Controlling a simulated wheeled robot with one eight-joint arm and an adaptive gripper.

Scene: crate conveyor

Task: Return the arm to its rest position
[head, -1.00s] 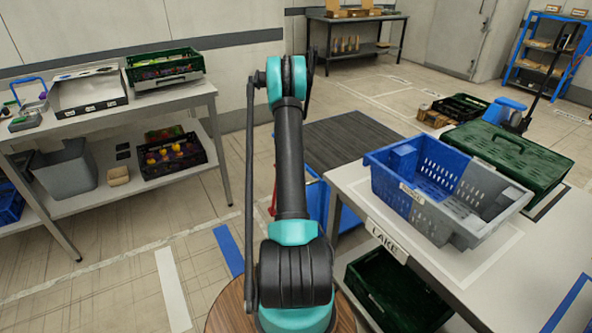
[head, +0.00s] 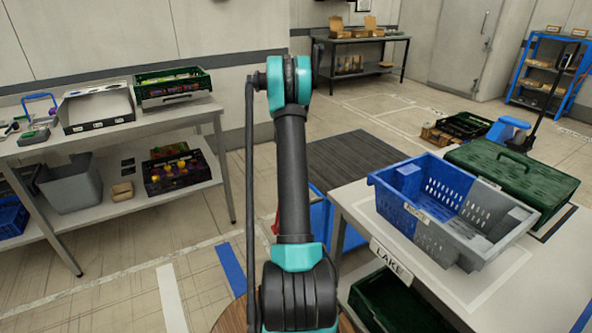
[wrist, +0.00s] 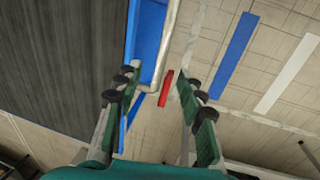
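My arm stands up in the middle of the head view, its teal and black links bending over at the top. My gripper is hidden behind the arm there. In the wrist view my gripper (wrist: 164,78) points down at the floor. A red bar (wrist: 166,88) and a blue object (wrist: 150,45) with a pale tube lie below, beyond the fingertips; I cannot tell how far.
On the right, a table (head: 358,217) labelled LAKE bears a blue and grey crate (head: 395,205) and a green lidded crate (head: 530,175). On the left, a shelf table (head: 160,119) holds crates and a grey bin (head: 70,187).

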